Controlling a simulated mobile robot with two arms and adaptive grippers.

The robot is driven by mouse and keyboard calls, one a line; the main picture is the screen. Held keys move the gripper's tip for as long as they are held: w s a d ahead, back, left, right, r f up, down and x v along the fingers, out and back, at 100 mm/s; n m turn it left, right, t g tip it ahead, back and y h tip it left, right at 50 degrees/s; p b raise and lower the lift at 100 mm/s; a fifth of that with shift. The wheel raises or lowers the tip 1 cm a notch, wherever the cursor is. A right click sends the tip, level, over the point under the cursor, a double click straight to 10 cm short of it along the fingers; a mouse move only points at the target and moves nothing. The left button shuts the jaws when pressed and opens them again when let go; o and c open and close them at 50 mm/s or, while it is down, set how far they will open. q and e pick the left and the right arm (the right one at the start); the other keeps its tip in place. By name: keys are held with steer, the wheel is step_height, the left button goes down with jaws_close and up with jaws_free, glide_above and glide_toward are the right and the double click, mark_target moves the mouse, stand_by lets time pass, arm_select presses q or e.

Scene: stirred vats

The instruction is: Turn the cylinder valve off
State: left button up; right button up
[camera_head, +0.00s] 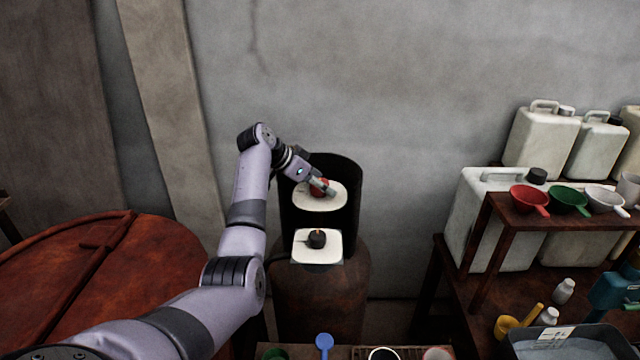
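The gas cylinder (318,300) is a rusty brown body standing upright against the wall, with a dark open collar (346,172) on top. Inside the collar a red valve handle (314,187) sits over a round white plate (318,203). A black knob with a small orange-red mark (317,239) sits on a white square plate (305,255) in front of it. My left gripper (328,189) reaches into the collar and is right at the red handle, partly covering it. I cannot tell whether its fingers are closed on the handle. My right gripper is not in view.
A reddish round lid (150,250) is at the left. A blue scoop (324,342) lies at the bottom edge. The wall is close behind the cylinder.

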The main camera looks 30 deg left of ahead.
arm_select(q)
steer(key=v, duration=1.2)
stand_by(0.3)
